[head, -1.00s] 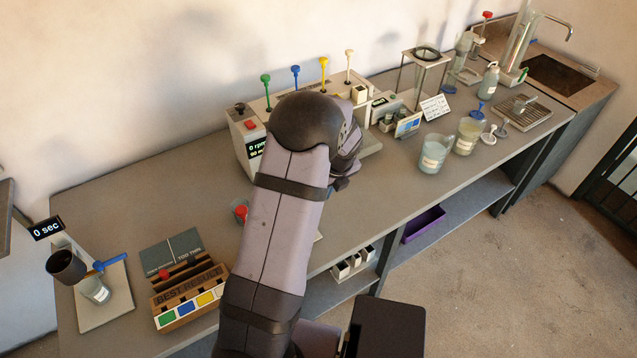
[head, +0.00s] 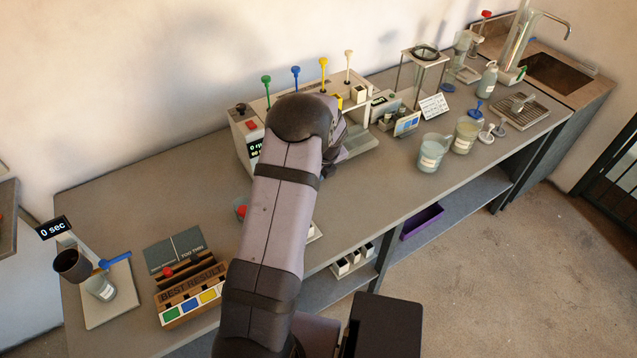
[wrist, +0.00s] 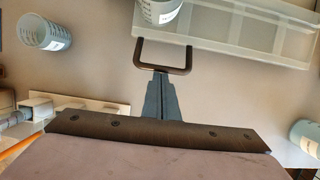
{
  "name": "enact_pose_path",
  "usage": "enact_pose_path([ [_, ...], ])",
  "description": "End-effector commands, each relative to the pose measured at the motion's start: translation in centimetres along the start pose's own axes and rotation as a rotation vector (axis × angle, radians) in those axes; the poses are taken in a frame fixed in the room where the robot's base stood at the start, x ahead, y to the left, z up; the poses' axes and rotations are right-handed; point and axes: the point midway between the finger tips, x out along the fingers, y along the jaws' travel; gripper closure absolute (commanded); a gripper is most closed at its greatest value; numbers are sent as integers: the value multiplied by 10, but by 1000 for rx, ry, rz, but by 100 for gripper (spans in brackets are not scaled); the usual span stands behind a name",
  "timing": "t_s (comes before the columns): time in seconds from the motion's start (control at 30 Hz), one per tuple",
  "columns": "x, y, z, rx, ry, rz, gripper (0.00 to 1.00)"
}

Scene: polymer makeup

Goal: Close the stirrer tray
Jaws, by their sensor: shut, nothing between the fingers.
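The stirrer (head: 240,128) stands against the wall in the head view, with a dark rpm display and a row of coloured stirrers on top. Its pale tray (head: 362,143) sticks out at the front, partly hidden by my arm. In the wrist view the translucent, divided tray (wrist: 230,30) lies across the top, with a beaker (wrist: 158,8) at its upper edge. A dark U-shaped handle (wrist: 187,58) is on the tray's near side. My gripper (wrist: 160,76) is shut and empty, its tips right at the handle's near bar; I cannot tell whether they touch. The head view hides them.
Two beakers (head: 432,152) of liquid stand right of the stirrer. A colour-marked wooden rack (head: 190,293) and a timer stand with a cup (head: 72,265) are at the left. The wrist view shows other beakers (wrist: 45,32) at both sides.

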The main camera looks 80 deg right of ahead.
Motion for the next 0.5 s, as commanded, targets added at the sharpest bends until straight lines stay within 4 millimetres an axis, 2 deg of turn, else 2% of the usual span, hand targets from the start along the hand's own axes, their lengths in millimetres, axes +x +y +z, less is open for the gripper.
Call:
enact_pose_path([
  [0.03,0,1,11,-3,-1,1,100],
  [0.2,11,0,40,-4,-2,1,100],
  [0.5,26,-1,82,-3,-3,0,100],
])
